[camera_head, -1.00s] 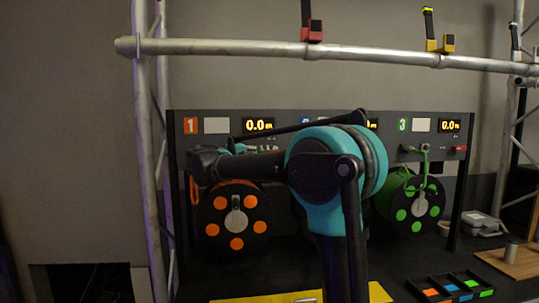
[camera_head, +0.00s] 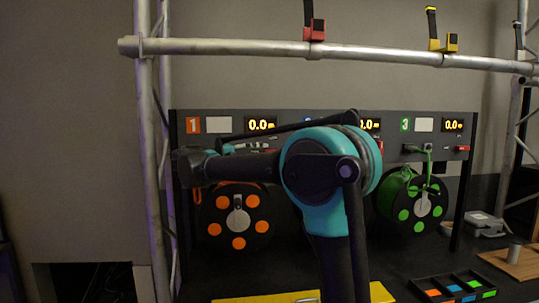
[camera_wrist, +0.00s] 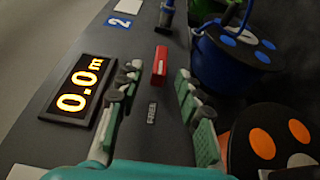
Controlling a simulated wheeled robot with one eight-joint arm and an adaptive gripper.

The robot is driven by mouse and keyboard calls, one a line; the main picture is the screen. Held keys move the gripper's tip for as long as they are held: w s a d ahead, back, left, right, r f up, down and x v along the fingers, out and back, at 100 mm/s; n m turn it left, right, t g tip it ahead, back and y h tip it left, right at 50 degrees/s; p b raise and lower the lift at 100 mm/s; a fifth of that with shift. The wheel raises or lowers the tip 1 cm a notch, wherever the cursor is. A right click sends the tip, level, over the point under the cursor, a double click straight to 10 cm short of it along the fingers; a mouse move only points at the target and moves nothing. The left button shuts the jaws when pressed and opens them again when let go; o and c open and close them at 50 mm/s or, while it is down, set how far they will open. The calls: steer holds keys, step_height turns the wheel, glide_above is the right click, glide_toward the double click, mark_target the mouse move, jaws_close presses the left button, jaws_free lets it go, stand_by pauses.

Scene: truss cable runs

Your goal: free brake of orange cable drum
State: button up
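The orange cable drum (camera_head: 236,222), black with orange discs and a pale hub plate, hangs under panel 1 (camera_head: 193,125). Part of it shows in the wrist view (camera_wrist: 270,150) at lower right. In the head view my arm mostly hides the gripper.
A blue drum (camera_wrist: 235,50) is beside the orange one. A green drum (camera_head: 412,200) hangs under panel 3. A truss bar (camera_head: 250,48) crosses above, carrying red (camera_head: 315,30) and yellow (camera_head: 443,42) clamps. A divided tray (camera_head: 452,287) lies at lower right.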

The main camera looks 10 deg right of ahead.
steer(key=v, duration=0.7)
steer(key=shift+s+a, duration=0.1)
steer(key=shift+a, duration=0.1)
